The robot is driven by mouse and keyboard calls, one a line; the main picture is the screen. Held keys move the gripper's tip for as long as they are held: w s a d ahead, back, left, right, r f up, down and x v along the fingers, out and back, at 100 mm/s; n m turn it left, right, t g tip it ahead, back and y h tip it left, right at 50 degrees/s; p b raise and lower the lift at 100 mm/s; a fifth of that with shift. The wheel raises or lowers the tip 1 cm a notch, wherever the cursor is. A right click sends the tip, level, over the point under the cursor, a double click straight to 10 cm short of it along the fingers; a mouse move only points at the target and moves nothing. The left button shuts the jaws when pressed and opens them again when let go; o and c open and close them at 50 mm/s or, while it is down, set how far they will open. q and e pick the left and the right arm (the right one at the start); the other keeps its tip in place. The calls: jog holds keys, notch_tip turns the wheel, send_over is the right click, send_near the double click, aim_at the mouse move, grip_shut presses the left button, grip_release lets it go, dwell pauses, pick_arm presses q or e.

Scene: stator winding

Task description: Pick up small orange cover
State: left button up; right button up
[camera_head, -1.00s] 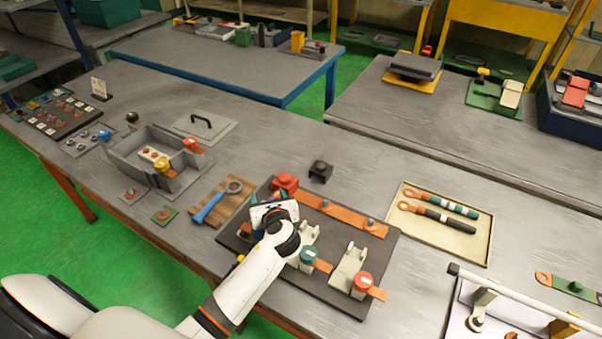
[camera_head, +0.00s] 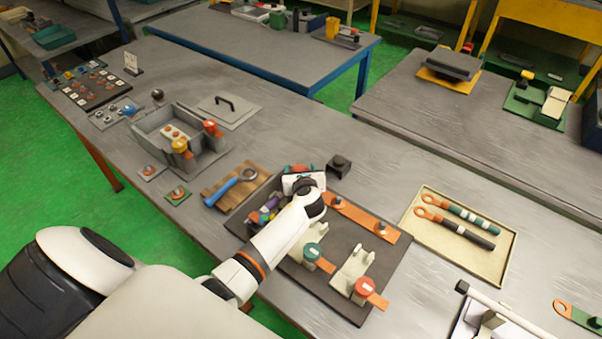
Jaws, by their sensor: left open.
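On the dark board (camera_head: 335,300), an orange bar (camera_head: 360,217) with dark bolts runs from near my left gripper to the right. A small red-orange cover (camera_head: 300,168) is at the bar's far left end, mostly hidden behind my left gripper (camera_head: 303,183). My left gripper is open above the back left of the board. Its fingertips are hidden, so I cannot tell whether they touch the cover. Two beige holders stand in front, one with a green round cap (camera_head: 312,252) and one with a red round cap (camera_head: 365,288). My right gripper is not in view.
A small black block (camera_head: 339,166) stands just behind the board. The table between box and tray is partly clear.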

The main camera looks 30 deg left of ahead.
aim_at(299, 166)
pick_arm(q)
jog(key=x, duration=0.3)
jog(key=shift+w+a+f, duration=0.1)
jog(key=shift+a, duration=0.05)
jog(key=shift+c, duration=0.2)
jog(key=c, duration=1)
